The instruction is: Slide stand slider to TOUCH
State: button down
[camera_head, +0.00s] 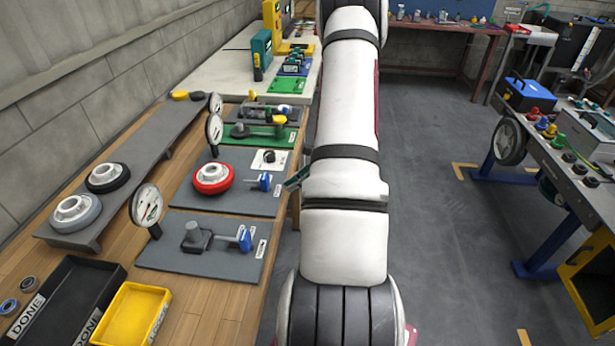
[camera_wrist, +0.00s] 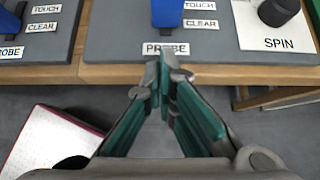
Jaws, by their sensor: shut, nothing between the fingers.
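A blue stand slider (camera_wrist: 167,13) stands on a grey plate in the top middle of the wrist view, left of the TOUCH and CLEAR labels. Its upper part is cut off, and I cannot tell which label it is set to. A second blue slider (camera_wrist: 9,18) is at the left edge beside its own TOUCH and CLEAR labels. In the head view, blue sliders show on the red-wheel plate (camera_head: 264,182) and the nearest plate (camera_head: 244,239). My gripper (camera_wrist: 165,72) is shut and empty, apart from the sliders, its tips overlapping the PROBE label's lower edge in view.
A white SPIN card (camera_wrist: 275,30) with a black knob is right of the middle slider. The wooden bench edge (camera_wrist: 120,73) runs below the plates. The aisle floor (camera_head: 450,210) is clear.

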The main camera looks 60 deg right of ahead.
aim_at(268, 182)
jog(key=shift+w+a, duration=0.3)
jog(key=shift+w, duration=0.3)
jog(key=shift+w+a, duration=0.25)
jog(key=shift+w, duration=0.35)
jog(key=shift+w+a+p, duration=0.2)
jog(key=shift+w+p, duration=0.1)
jog(key=shift+w, duration=0.35)
jog(key=shift+w, duration=0.1)
jog(key=w, duration=0.1)
jog(key=w+a+b, duration=0.1)
jog(key=w, duration=0.1)
jog(key=shift+a+b, duration=0.15)
jog(key=shift+b, duration=0.15)
jog(key=shift+w+a, duration=0.15)
jog(key=shift+w, duration=0.05)
